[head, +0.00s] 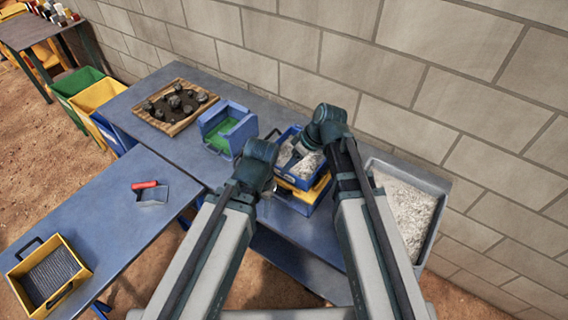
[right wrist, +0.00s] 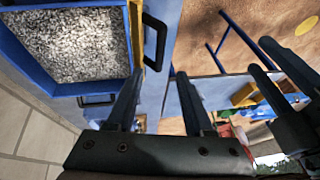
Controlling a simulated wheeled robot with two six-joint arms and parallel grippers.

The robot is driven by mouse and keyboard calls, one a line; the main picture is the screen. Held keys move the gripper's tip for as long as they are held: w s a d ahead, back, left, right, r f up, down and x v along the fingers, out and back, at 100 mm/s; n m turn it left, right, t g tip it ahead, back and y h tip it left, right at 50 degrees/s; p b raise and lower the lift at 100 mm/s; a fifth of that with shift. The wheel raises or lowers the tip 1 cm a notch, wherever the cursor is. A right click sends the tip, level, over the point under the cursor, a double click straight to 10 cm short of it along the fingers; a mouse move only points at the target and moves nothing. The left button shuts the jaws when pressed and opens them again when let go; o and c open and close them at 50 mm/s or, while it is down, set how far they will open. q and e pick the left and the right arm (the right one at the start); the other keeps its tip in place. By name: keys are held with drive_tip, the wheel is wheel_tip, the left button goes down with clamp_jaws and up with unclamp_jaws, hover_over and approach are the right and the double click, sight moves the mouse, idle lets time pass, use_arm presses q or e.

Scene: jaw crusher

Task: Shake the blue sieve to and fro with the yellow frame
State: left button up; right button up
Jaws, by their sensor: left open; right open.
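The blue sieve (head: 313,160), filled with grey gravel, sits on the yellow frame (head: 318,190) on the blue bench. In the right wrist view the blue sieve (right wrist: 70,88) fills the upper left, with a black handle (right wrist: 97,100) on its near side. The yellow frame (right wrist: 137,30) shows beside it with another black handle (right wrist: 155,42). My right gripper (right wrist: 157,76) is open and empty, its fingers close to these handles and apart from them as far as I see. My left gripper (head: 277,190) is at the front left of the stack; its fingers are small and partly hidden.
A blue box with green inside (head: 227,124) and a wooden tray of dark rocks (head: 150,119) stand left on the bench. A metal tray of gravel (head: 437,190) is at right. A block wall (head: 400,80) runs behind. The front table holds a red-handled scoop (head: 150,193) and a yellow-framed sieve (head: 75,252).

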use_arm(q)
drive_tip(key=shift+r+p, duration=1.1)
drive_tip(key=shift+r, duration=0.5)
use_arm(e)
drive_tip(key=shift+v, duration=1.75)
use_arm(q)
drive_tip(key=shift+w, duration=0.1)
use_arm(e)
drive_tip(key=shift+s, duration=0.1)
use_arm(q)
drive_tip(key=w+d+r+n+t+h+p, duration=0.2)
drive_tip(key=w+r+n, duration=0.1)
drive_tip(key=w+n, duration=1.05)
use_arm(e)
drive_tip(key=s+a+m+g+h, duration=0.1)
drive_tip(key=s+m+h, duration=0.55)
drive_tip(key=s, duration=0.85)
use_arm(q)
drive_tip(key=shift+n, duration=0.55)
drive_tip(key=f+b, duration=0.4)
drive_tip(key=d+f+b, duration=0.1)
drive_tip(key=f+b, duration=0.3)
drive_tip(key=f, duration=0.1)
drive_tip(key=d+f+b, duration=0.1)
drive_tip(key=f+b, duration=0.3)
drive_tip(key=b, duration=0.1)
drive_tip(key=shift+w+f, duration=0.2)
drive_tip(key=shift+f, duration=0.15)
use_arm(e)
wheel_tip(320, 180, down, 13)
